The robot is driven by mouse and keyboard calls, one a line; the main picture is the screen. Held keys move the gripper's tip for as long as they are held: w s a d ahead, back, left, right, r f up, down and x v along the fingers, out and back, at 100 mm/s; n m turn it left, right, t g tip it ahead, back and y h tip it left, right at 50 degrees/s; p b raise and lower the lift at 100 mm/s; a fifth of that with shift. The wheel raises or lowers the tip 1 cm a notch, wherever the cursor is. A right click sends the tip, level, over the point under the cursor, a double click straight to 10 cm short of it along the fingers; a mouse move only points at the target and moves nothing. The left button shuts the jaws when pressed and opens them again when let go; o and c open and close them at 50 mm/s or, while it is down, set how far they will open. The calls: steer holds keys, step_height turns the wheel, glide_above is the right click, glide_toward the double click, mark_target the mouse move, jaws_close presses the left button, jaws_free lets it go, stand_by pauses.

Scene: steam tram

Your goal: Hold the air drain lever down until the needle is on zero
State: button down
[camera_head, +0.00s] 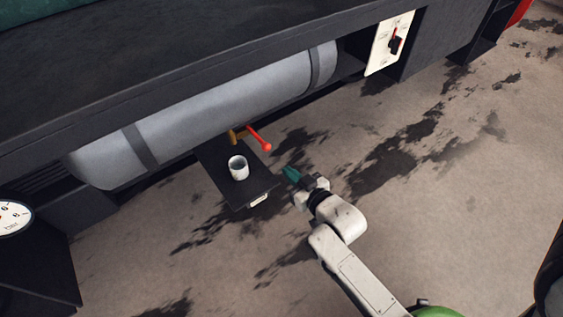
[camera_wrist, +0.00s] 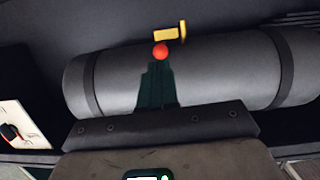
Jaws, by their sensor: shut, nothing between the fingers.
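The air drain lever is a red handle with a ball end (camera_head: 266,147) on a brass valve (camera_head: 238,135) under the grey air tank (camera_head: 205,115). In the wrist view the red ball (camera_wrist: 160,51) shows just beyond my fingertips, with the brass valve (camera_wrist: 171,32) behind it. My gripper (camera_head: 289,173) has teal fingers and is shut and empty, to the lower right of the lever in the head view and apart from it. A round white gauge (camera_head: 13,218) is cut off at the left edge; its needle cannot be read.
A white panel with a black and red switch (camera_head: 390,43) is at the upper right. The stained floor around my arm is clear. A dark box (camera_head: 45,270) stands under the gauge.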

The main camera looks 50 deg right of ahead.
steer(key=shift+v, duration=1.5)
steer(key=shift+a+f, duration=0.1)
steer(key=shift+f, duration=0.05)
steer(key=s+a+f+n+g+y, duration=0.25)
steer(key=s+a+g+y, duration=0.25)
steer(key=s+a+g, duration=0.75)
step_height(320, 180, up, 22)
steer(key=s+d+g+p, duration=0.1)
steer(key=s+p, duration=0.1)
steer(key=p, duration=1.9)
steer(key=shift+s+d+f, duration=0.15)
steer(key=shift+d+f, duration=0.05)
steer(key=shift+d, duration=0.1)
